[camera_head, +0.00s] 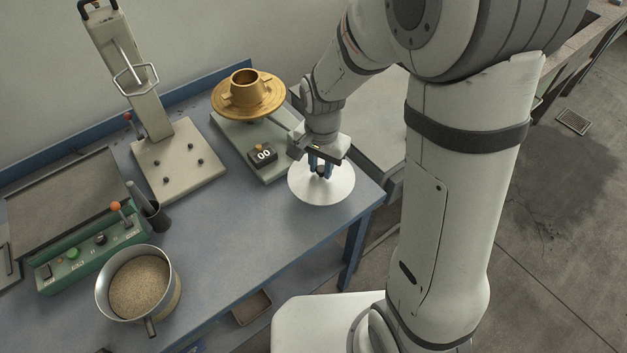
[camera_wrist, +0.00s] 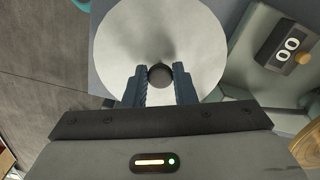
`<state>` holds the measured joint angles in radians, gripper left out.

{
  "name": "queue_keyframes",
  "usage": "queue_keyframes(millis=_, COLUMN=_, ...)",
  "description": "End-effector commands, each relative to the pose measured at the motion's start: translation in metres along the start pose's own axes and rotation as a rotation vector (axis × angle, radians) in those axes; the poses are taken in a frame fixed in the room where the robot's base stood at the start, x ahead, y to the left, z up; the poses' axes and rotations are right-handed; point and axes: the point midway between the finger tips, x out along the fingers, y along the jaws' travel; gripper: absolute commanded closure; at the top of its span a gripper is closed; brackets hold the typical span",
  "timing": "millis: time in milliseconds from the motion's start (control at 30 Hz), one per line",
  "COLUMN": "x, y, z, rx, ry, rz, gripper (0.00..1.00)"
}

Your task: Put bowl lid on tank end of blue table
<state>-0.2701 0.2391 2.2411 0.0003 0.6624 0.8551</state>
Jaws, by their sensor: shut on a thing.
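The bowl lid (camera_head: 321,193) is a pale round disc with a dark knob at its centre. It is at the right end of the blue table (camera_head: 235,225), next to the scale. My gripper (camera_head: 320,170) points down with its blue fingers shut on the knob. The wrist view shows the lid (camera_wrist: 150,30) below my gripper (camera_wrist: 160,80), the knob between the fingertips. I cannot tell whether the lid touches the tabletop or hangs just above it. A metal bowl (camera_head: 101,297) of sand-coloured grains stands uncovered at the table's front left.
A scale (camera_head: 232,137) with a brass pan (camera_head: 248,94) and a small display (camera_head: 262,154) stands just behind the lid. A press-like stand (camera_head: 178,160) and a green control box (camera_head: 92,254) are to the left. The table's middle is clear.

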Motion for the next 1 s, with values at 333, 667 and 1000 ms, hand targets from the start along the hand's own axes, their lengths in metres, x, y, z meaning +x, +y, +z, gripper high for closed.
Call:
queue_keyframes(millis=333, x=0.042, y=0.000, z=0.000, rx=-0.002, ry=-0.001, rz=0.001, gripper=1.00)
queue_keyframes(millis=667, x=0.048, y=0.000, z=-0.001, rx=-0.002, ry=0.001, rz=-0.001, gripper=1.00)
queue_keyframes(millis=1000, x=0.050, y=0.000, z=-0.001, rx=-0.001, ry=0.001, rz=-0.001, gripper=0.58)
